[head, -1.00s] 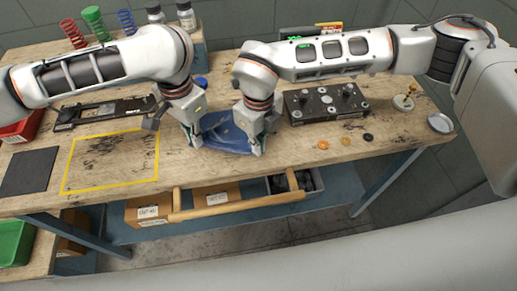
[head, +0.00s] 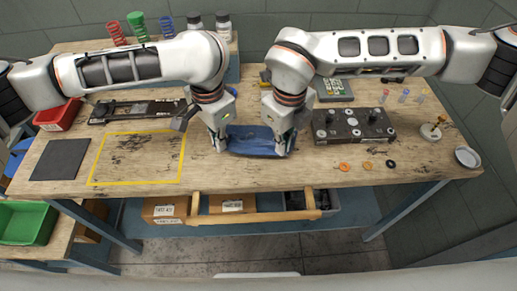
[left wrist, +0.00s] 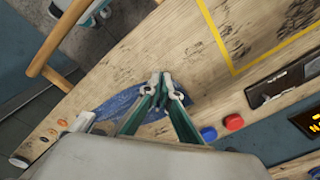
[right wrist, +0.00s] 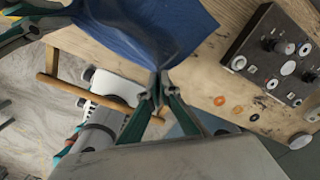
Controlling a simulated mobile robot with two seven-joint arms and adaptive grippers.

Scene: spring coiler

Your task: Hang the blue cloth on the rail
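The blue cloth (head: 257,140) is stretched between my two grippers, over the bench top near its front edge. My left gripper (head: 221,147) is at the cloth's left end; in the left wrist view its fingertips (left wrist: 167,80) are together at the cloth's edge (left wrist: 118,108). My right gripper (head: 283,152) is at the right end; in the right wrist view its fingertips (right wrist: 159,75) are shut on the gathered cloth (right wrist: 140,30). The wooden rail (head: 270,216) runs along the bench front, below and in front of the cloth. It also shows in the right wrist view (right wrist: 98,94).
A black plate with knobs (head: 352,125) stands right of my right gripper, with small rings (head: 367,164) before it. A yellow outlined area (head: 137,158) lies to the left. Open boxes (head: 165,209) sit below the bench top behind the rail.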

